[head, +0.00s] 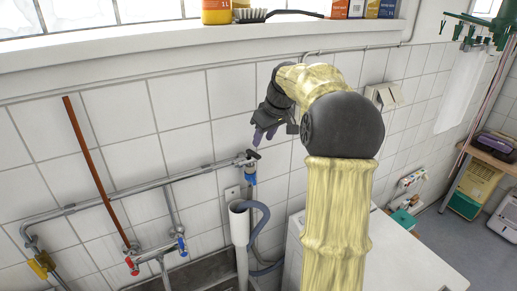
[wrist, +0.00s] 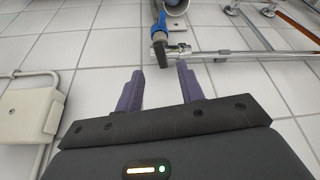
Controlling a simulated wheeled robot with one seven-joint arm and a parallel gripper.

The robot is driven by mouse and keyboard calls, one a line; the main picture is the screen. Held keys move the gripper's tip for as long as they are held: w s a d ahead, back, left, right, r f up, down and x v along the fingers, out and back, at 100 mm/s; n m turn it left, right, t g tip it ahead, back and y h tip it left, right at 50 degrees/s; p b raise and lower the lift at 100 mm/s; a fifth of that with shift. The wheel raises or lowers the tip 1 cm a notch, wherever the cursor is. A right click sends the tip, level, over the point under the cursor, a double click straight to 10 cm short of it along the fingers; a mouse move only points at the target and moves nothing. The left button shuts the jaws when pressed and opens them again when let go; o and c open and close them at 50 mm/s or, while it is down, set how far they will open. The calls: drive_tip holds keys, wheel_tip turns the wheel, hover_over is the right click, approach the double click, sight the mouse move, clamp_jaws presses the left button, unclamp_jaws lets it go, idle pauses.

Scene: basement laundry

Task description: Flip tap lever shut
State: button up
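The tap (head: 247,161) sits at the right end of a metal wall pipe, with a blue hose fitting (head: 250,177) below it. Its dark lever (head: 253,154) stands out at the top. In the wrist view the lever (wrist: 163,54) points toward my gripper, and the blue fitting (wrist: 160,22) shows behind it. My gripper (head: 264,134) has purple fingers and is just above the lever. In the wrist view the fingers of my gripper (wrist: 159,76) are apart with nothing held. The lever's end appears between the fingertips in the picture; I cannot tell whether they touch.
A white standpipe (head: 240,222) with a grey-blue hose stands below the tap. Red- and blue-handled valves (head: 132,263) are lower left, by a copper pipe (head: 97,170). A window sill (head: 190,47) with bottles and a brush runs above. A white box (wrist: 28,113) is on the wall.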

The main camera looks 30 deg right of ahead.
sight(256, 155)
drive_tip(key=p+x, duration=0.1)
drive_tip(key=x, duration=0.6)
drive_tip(key=shift+r, duration=0.1)
clamp_jaws()
